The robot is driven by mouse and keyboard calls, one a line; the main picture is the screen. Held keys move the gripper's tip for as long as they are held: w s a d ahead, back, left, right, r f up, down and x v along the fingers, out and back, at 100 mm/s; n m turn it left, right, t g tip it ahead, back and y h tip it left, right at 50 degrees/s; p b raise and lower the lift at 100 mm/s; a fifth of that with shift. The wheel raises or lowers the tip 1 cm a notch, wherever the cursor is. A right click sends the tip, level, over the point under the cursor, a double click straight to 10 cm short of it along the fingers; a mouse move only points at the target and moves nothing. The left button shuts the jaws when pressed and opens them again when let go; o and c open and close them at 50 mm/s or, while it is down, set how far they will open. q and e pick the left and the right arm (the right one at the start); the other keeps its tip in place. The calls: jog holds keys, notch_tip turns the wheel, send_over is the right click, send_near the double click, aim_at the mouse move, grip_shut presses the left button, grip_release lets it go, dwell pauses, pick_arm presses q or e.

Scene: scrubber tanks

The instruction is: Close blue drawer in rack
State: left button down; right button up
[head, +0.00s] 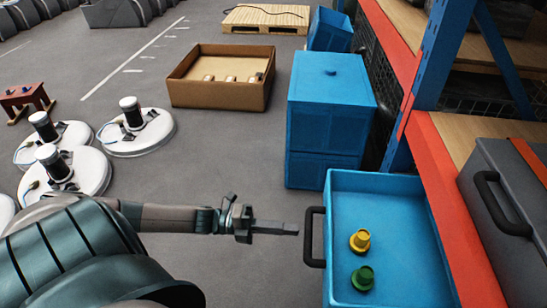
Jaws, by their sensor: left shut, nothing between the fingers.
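The blue drawer (398,210) stands pulled out of the rack (436,180) at the right of the head view. A yellow knob-like part (360,240) and a green one (363,278) lie inside it. Its black handle (309,237) is on its left side. My left gripper (292,229) is shut and empty, its fingertips pointing right, just left of the handle; I cannot tell whether they touch it. My right gripper is not in view.
Blue bins (330,100) are stacked behind the drawer. A cardboard box (215,92) and a wooden pallet (266,18) lie on the floor beyond. Several white round units (136,138) stand at left. A grey case (500,190) sits on the rack. Floor between is clear.

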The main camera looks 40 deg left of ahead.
aim_at(328, 233)
pick_arm(q)
jog(key=x, duration=0.7)
jog(key=shift+w+d, duration=0.2)
jog(key=shift+d, duration=0.05)
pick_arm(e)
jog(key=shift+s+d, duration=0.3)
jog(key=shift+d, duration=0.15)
pick_arm(q)
jog(key=shift+d, duration=0.1)
